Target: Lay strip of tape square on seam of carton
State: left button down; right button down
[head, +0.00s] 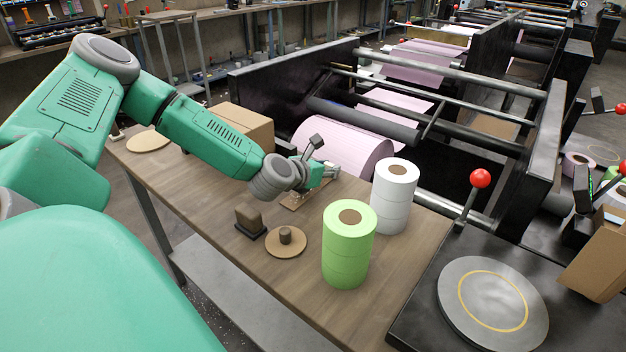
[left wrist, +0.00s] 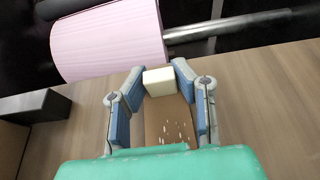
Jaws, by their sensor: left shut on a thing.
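My left gripper (head: 328,172) is over the wooden table, beside the pink roll. In the left wrist view its blue-padded fingers (left wrist: 158,84) stand on both sides of a pale cream block (left wrist: 159,81), shut on it. A brown flat piece with white specks (left wrist: 167,122) lies between the fingers, below the block; I cannot tell if they are joined. A closed brown carton (head: 243,127) stands on the table behind my left forearm, which hides part of it. I cannot make out a strip of tape or the carton's seam. My right gripper is not in view.
Green rolls (head: 346,262) and white rolls (head: 392,205) stand stacked at the table's right side. A small brown block on a dark base (head: 250,221) and a round disc with a knob (head: 286,246) lie nearer. The pink roll (head: 345,150) and black machine frame border the table's far side.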

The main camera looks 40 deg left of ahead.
pick_arm(q)
jog(key=shift+d+r, duration=0.35)
jog(key=shift+d+r+p, duration=0.15)
jog(key=shift+r+p, duration=0.6)
jog(key=shift+r, duration=0.05)
jog(key=shift+a+r+p, duration=0.2)
jog(key=shift+r+p, duration=0.35)
jog(key=shift+r, duration=0.25)
jog(key=shift+a+r+p, duration=0.2)
jog(key=shift+r+p, duration=0.3)
jog(key=shift+r, duration=0.25)
jog(key=shift+d+r, duration=0.15)
jog(key=shift+r, duration=0.2)
jog(key=shift+d, duration=0.15)
jog(key=shift+s, duration=0.1)
